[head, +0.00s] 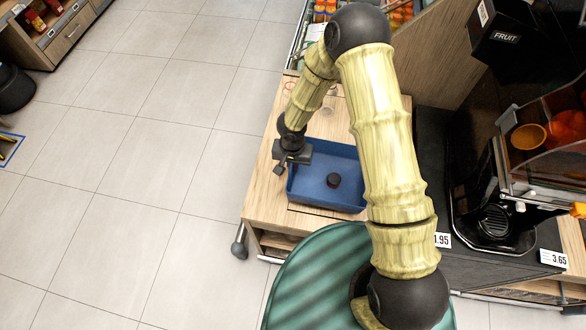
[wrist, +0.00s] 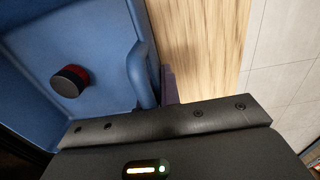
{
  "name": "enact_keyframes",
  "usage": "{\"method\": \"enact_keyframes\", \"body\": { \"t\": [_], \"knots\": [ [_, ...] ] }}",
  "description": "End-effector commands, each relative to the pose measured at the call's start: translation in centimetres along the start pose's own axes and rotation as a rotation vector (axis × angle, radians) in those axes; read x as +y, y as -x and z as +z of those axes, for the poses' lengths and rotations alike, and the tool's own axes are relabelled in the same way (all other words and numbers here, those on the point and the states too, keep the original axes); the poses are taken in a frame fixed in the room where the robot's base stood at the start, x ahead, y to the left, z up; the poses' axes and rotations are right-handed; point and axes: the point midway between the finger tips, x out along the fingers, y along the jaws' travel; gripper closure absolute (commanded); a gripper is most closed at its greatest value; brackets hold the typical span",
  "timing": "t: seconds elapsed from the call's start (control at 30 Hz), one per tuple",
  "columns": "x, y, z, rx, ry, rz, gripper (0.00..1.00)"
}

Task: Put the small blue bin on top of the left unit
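The small blue bin (head: 318,183) is an open, shallow tray on a wooden counter top, left of my upper arm in the head view. Its right end is partly hidden by my arm. A round black object with a red band (head: 333,181) sits inside it. My gripper (head: 288,163) is at the bin's left wall, near its far corner. In the wrist view the bin (wrist: 95,35) fills the left side, and a dark finger (wrist: 169,85) stands close beside its wall. The other finger does not show clearly, so I cannot tell whether they close on the wall.
The wooden unit (head: 262,200) has bare top around the bin. A black juicer machine (head: 495,220) with oranges stands on the right. A dark green round surface (head: 310,275) is at the bottom. Open tiled floor (head: 150,130) lies to the left.

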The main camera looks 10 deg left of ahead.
Motion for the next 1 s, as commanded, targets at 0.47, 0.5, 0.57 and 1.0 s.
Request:
{"method": "enact_keyframes", "body": {
  "t": [0.47,0.5,0.57,1.0],
  "knots": [
    [0.0,-3.2,0.1,-0.002,0.0,0.0,0.93],
    [0.0,-3.2,0.1,-0.001,0.0,0.0,0.85],
    [0.0,-3.2,0.1,-0.001,0.0,0.0,0.73],
    [-0.1,-2.4,0.0,0.0,0.0,-0.001,0.72]
  ]
}}
